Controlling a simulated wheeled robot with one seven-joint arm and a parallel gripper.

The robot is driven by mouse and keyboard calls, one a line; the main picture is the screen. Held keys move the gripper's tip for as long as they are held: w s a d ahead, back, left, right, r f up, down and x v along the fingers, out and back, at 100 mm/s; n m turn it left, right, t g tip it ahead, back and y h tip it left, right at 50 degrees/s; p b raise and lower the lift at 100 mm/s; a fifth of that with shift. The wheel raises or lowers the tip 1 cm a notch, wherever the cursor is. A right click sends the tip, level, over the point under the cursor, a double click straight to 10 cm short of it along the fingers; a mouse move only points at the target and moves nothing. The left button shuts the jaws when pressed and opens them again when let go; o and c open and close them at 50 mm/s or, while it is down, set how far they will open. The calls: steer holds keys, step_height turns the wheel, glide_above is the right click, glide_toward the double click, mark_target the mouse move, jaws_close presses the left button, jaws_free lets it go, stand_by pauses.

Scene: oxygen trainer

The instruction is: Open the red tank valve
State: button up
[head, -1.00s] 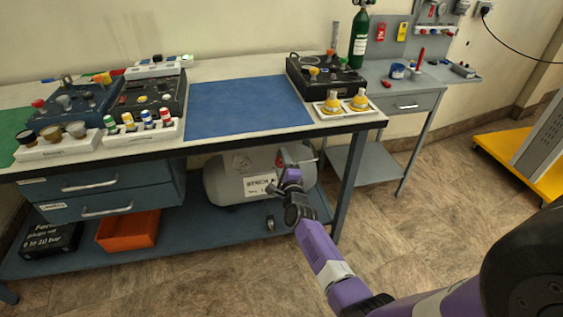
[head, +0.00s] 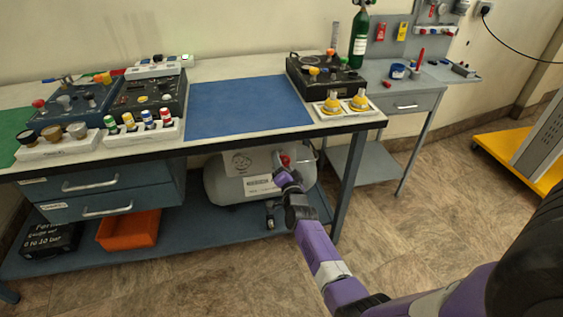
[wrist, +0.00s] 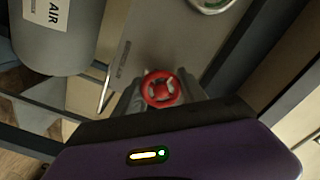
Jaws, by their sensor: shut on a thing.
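The red tank valve is a small round red handwheel (wrist: 161,89) on the grey tank under the bench. It shows in the wrist view between my gripper's fingers. In the head view the red valve (head: 286,160) shows just above my gripper (head: 282,172). My gripper (wrist: 160,95) is shut on the red handwheel, with a finger at each side of it. The grey tank (head: 225,185) lies on the bench's lower shelf. In the wrist view the tank (wrist: 50,45) carries a label reading AIR. How far the valve is turned cannot be told.
The workbench top (head: 232,63) overhangs the tank, and a bench leg (head: 349,185) stands right of my gripper. An orange bin (head: 130,229) sits on the lower shelf at left. A gauge (wrist: 211,3) shows at the top of the wrist view. Floor in front is clear.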

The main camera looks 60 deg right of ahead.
steer(key=n, duration=0.5)
steer(key=shift+f+n, duration=0.1)
steer(key=shift+n, duration=0.2)
steer(key=n, duration=0.4)
steer(key=shift+s+d+p, duration=0.1)
steer(key=shift+s+p, duration=0.05)
steer(key=shift+p, duration=0.25)
steer(key=n, duration=0.5)
steer(key=shift+s+d+n, duration=0.1)
steer(key=shift+d+n, duration=0.05)
steer(key=shift+n, duration=2.15)
steer(key=o, duration=1.4)
steer(key=shift+c, duration=0.2)
